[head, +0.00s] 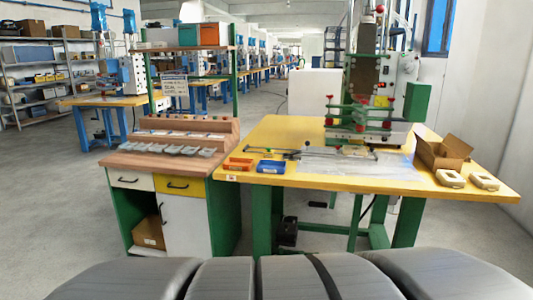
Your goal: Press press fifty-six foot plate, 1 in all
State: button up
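A press (365,85) with a dark column, red knobs and a green box on its right side stands at the back of a yellow-topped table (270,140). No number can be read on it. Under the table, a small black block (288,231) stands on the floor between the green legs; it may be the foot plate, but it is too small and dark to be sure. A flat dark piece (320,204) shows farther back under the table. My gripper is not in view.
A workbench (185,160) with drawers adjoins the table's left side. The tabletop holds an orange tray (238,164), a blue tray (271,166), an open cardboard box (442,152) and two cream parts. Grey floor (50,200) is clear at left. A white wall (505,110) bounds the right.

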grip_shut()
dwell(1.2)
